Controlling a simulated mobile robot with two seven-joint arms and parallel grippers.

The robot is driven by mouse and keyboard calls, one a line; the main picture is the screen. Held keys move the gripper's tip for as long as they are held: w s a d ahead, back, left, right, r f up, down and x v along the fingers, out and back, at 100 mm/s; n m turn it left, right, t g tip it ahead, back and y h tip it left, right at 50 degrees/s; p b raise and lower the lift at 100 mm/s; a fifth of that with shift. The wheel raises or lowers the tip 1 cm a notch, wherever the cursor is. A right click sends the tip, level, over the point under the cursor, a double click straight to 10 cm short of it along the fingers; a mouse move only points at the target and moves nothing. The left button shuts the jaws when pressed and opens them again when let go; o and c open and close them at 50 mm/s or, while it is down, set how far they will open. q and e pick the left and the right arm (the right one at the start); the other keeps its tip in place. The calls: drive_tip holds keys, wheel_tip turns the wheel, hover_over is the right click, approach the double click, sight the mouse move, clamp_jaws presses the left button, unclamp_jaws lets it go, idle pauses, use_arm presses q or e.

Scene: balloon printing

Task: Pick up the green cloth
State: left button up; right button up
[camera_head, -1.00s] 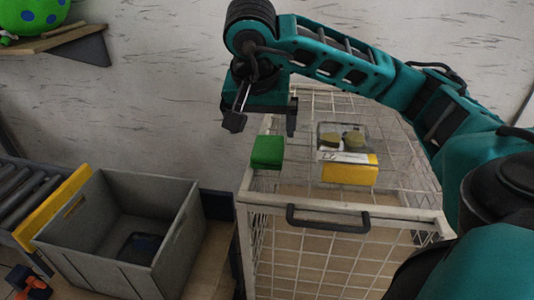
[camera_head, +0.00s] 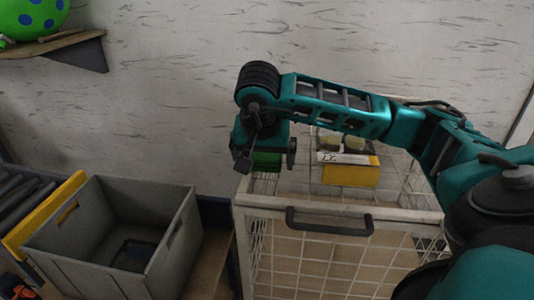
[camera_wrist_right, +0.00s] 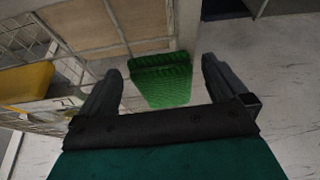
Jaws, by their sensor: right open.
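The green cloth (camera_head: 267,160) is a small folded block on top of the white wire cage, near its left edge, partly hidden behind my right gripper in the head view. In the right wrist view the cloth (camera_wrist_right: 162,80) lies between the two dark fingers, with space on both sides. My right gripper (camera_head: 266,165) is open and empty, just above and around the cloth. I cannot tell whether either finger touches it. My left gripper is not in view.
The wire cage (camera_head: 300,203) has a black handle (camera_head: 329,221) in front. A yellow box (camera_head: 350,175) with items stands to the cloth's right. A grey bin (camera_head: 178,243) stands at lower left. A shelf (camera_head: 50,45) holds a green spotted ball (camera_head: 35,18).

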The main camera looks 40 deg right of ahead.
drive_tip(key=shift+c, duration=0.2)
drive_tip(key=c, duration=1)
drive_tip(key=shift+r, duration=0.1)
wheel_tip(320, 180, up, 9)
drive_tip(key=shift+f+p, duration=0.15)
drive_tip(key=shift+p, duration=0.7)
use_arm(q)
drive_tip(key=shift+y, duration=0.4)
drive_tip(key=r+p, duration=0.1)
drive_tip(key=p, duration=0.1)
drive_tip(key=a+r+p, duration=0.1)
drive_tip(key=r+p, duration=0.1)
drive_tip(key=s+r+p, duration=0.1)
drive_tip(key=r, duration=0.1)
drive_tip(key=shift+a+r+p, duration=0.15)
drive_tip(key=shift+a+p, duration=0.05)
drive_tip(key=shift+p, duration=0.2)
use_arm(e)
wheel_tip(320, 180, up, 11)
drive_tip(key=shift+r, duration=0.1)
